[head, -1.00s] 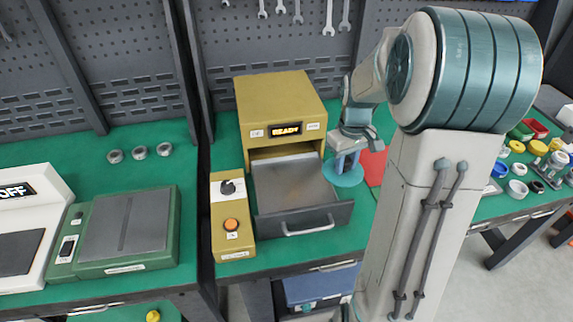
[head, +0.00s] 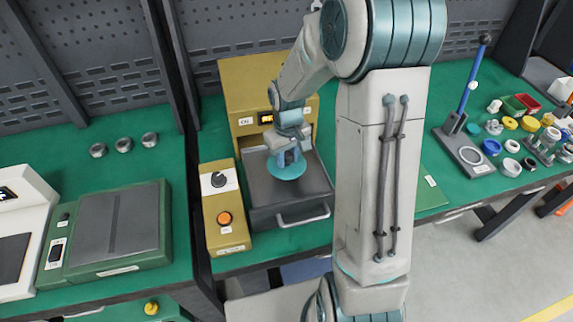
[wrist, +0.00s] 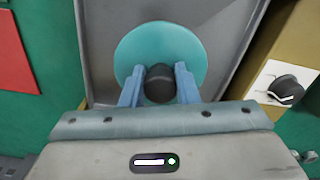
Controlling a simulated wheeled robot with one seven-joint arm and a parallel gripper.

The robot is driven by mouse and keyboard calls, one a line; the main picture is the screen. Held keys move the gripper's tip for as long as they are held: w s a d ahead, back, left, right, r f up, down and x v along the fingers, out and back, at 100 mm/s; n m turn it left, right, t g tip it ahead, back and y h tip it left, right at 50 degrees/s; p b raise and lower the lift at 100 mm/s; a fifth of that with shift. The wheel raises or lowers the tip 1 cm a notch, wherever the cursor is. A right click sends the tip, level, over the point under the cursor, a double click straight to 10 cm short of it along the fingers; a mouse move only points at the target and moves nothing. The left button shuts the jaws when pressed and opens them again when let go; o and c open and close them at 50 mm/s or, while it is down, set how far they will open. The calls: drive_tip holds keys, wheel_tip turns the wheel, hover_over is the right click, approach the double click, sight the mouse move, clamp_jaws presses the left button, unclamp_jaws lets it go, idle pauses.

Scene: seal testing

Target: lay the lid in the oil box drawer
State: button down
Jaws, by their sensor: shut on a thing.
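The lid is a round teal disc (head: 287,168) with a dark knob (wrist: 160,84). My gripper (head: 290,156) is shut on the knob, its two blue fingers on either side of it in the wrist view (wrist: 158,86). The lid is held over the open drawer (head: 262,213) of the yellow oil box (head: 240,82). The drawer is a grey metal tray with a front handle, and no other thing shows in its visible part. Whether the lid touches the drawer floor I cannot tell. My arm hides part of the box and its display.
A yellow control box (head: 228,233) with a dark knob and orange button stands just left of the drawer. A red sheet (wrist: 15,60) lies on the green bench beside the box. A blue-handled press (head: 465,105) and several small parts are at the right.

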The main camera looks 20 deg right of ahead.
sight(287, 167)
drive_tip(key=shift+a+f, duration=0.1)
drive_tip(key=shift+f, duration=2)
drive_tip(key=shift+f, duration=0.15)
drive_tip(key=c, duration=1.1)
unclamp_jaws()
